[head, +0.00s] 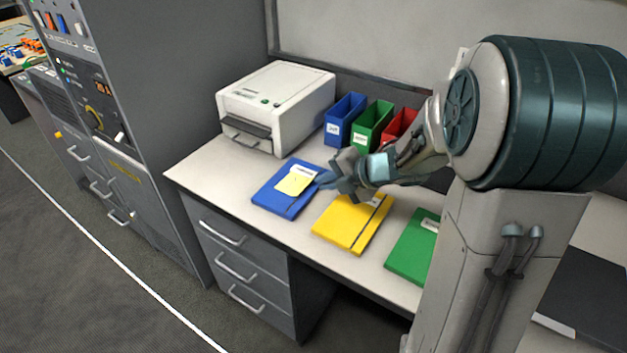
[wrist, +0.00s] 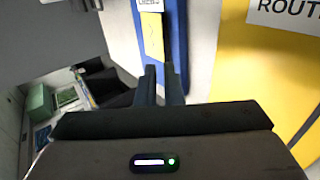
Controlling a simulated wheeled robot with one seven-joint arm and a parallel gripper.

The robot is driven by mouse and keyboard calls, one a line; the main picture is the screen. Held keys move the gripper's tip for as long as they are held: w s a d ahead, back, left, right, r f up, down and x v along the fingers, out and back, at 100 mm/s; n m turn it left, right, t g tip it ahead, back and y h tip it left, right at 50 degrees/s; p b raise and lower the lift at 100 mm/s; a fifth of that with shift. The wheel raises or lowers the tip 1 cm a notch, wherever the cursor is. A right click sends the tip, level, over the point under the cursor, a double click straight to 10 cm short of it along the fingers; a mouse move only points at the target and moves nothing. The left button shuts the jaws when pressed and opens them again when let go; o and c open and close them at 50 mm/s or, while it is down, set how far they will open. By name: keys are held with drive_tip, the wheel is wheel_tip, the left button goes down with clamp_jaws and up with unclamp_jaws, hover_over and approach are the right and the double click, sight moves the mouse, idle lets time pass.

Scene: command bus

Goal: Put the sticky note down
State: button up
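The yellow sticky note (head: 293,184) is at the blue folder (head: 272,200) on the desk, just below the folder's white label. In the head view it looks flat over the folder, but I cannot tell if it rests on it. My gripper (head: 323,181) is at the note's right edge, low over the desk. In the wrist view the note (wrist: 153,38) reaches down to my fingertips (wrist: 160,68), with the blue folder (wrist: 176,40) behind it. The fingers are close together with a narrow gap. I cannot tell whether they grip the note's edge.
A yellow folder (head: 350,226) and a green folder (head: 408,250) lie to the right on the desk. A white printer (head: 280,100) stands behind, beside blue (head: 345,112), green (head: 371,122) and red (head: 396,125) file boxes. Bare desk (head: 215,165) shows left of the blue folder.

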drive_tip(key=s+d+r+m+t+h+p, duration=0.1)
drive_tip(key=d+r+m+t+h, duration=0.1)
drive_tip(key=d+r+m+h, duration=0.45)
drive_tip(key=s+d+r+m+t+h, duration=0.1)
drive_tip(key=d+r+m+t+h, duration=0.15)
drive_tip(key=d+m, duration=0.6)
drive_tip(key=s+a+f+m+g, duration=0.1)
drive_tip(key=s+a+m+g, duration=0.2)
drive_tip(key=s, duration=0.3)
drive_tip(key=s+a+f+m+g, duration=0.1)
drive_tip(key=s+a+m+g, duration=0.2)
drive_tip(key=s+m, duration=0.3)
drive_tip(key=s+a+f+m+g+y, duration=0.1)
drive_tip(key=s+a+f+m+g, duration=0.1)
drive_tip(key=s, duration=0.5)
drive_tip(key=shift+s+a+m+g, duration=0.15)
drive_tip(key=shift+a+m+g, duration=0.3)
drive_tip(key=shift+m, duration=0.75)
drive_tip(key=shift+f, duration=0.1)
